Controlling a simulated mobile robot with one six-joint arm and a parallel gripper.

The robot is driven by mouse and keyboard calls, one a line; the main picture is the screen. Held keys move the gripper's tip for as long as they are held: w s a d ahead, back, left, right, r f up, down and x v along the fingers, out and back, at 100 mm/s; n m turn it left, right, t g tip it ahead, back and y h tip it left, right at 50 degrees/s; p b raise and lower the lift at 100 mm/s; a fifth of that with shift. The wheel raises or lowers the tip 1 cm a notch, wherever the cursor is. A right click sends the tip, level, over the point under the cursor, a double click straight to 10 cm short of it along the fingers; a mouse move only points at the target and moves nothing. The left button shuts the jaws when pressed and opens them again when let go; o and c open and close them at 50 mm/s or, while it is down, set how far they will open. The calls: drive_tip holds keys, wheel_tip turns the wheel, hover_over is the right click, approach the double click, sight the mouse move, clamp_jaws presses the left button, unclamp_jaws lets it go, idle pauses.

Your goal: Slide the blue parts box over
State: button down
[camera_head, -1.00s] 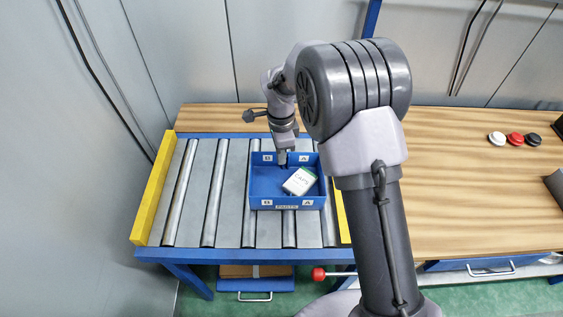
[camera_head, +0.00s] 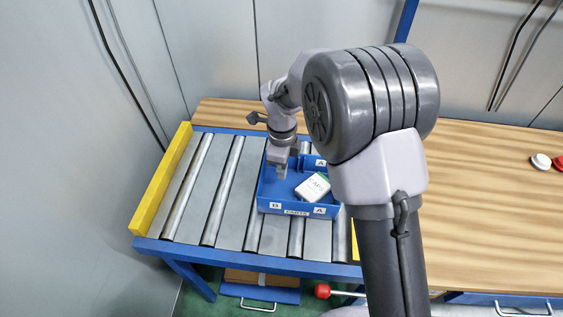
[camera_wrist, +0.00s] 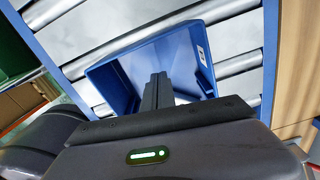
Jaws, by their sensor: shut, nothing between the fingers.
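The blue parts box (camera_head: 268,192) sits on the roller conveyor, toward its right end. It is open at the top, with A and B labels on its walls and a small white and green CAPS carton (camera_head: 313,186) inside. My gripper (camera_head: 278,165) is shut and empty, pointing down over the box's back left part. In the wrist view the closed fingers (camera_wrist: 158,92) reach into the outline of the box (camera_wrist: 122,72). I cannot tell whether the fingertips touch a wall. My arm hides part of the box's back wall.
The roller conveyor (camera_head: 190,187) has free rollers left of the box. A yellow end stop (camera_head: 160,182) closes its left end, and another yellow strip shows at the right. A wooden bench (camera_head: 490,190) stands to the right, with white and red round caps on it.

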sight(269, 184)
drive_tip(key=a, duration=0.3)
drive_tip(key=shift+w+a+f+b, duration=0.2)
drive_tip(key=shift+w+f+b, duration=0.1)
drive_tip(key=shift+f+b, duration=0.1)
drive_tip(key=shift+a+r, duration=0.15)
drive_tip(key=shift+a, duration=0.15)
